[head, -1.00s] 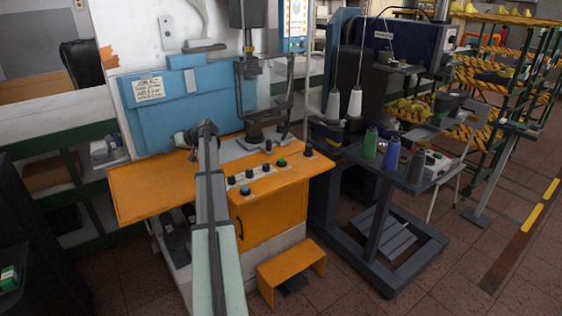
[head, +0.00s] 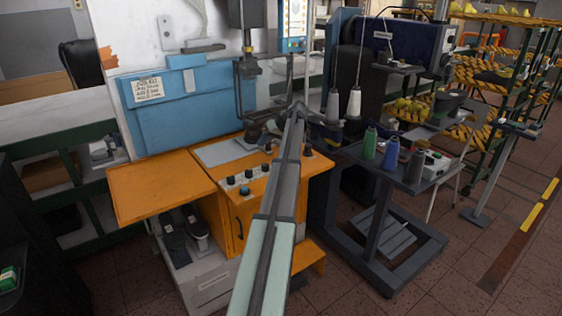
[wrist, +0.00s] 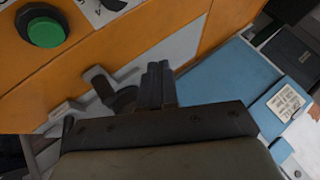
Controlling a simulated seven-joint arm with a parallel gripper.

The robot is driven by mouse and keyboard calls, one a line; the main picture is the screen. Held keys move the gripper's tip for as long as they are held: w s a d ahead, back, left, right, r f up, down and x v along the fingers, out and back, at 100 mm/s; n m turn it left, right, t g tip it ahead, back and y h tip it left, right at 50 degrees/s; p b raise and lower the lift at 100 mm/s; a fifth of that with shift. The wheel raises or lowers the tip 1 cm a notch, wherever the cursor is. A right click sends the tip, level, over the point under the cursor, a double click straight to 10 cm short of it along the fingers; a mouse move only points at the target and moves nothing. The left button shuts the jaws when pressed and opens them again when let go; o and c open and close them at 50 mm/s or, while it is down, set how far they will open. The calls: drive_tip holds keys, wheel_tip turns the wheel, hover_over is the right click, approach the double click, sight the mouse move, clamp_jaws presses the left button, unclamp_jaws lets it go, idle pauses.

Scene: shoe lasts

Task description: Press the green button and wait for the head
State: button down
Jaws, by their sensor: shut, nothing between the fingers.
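The green button (wrist: 45,32) sits in a black collar on the orange panel, at the upper left of the wrist view. In the head view my arm covers its place on the panel. My gripper (wrist: 158,72) is shut and empty, with its fingertips apart from the button, to its right in the wrist view. In the head view my gripper cannot be made out at the end of my arm. The machine's head (head: 249,68) hangs on a vertical column above the orange table (head: 160,187), with a dark block (head: 256,133) below it.
A blue cover (head: 180,108) with a label stands behind. To the right is a grey stand with a green bottle (head: 370,143), a blue bottle (head: 391,153) and thread cones.

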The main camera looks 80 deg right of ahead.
drive_tip(key=s+d+r, duration=0.2)
drive_tip(key=s+r, duration=0.1)
drive_tip(key=s, duration=0.5)
drive_tip(key=shift+r+m+h, duration=0.2)
drive_tip(key=shift+m+h, duration=0.1)
drive_tip(key=shift+w+d, duration=0.1)
drive_tip(key=shift+f, duration=4.4)
drive_tip(key=shift+f, duration=0.2)
drive_tip(key=shift+f, duration=0.25)
drive_tip(key=shift+f, duration=0.5)
drive_tip(key=shift+r, duration=0.95)
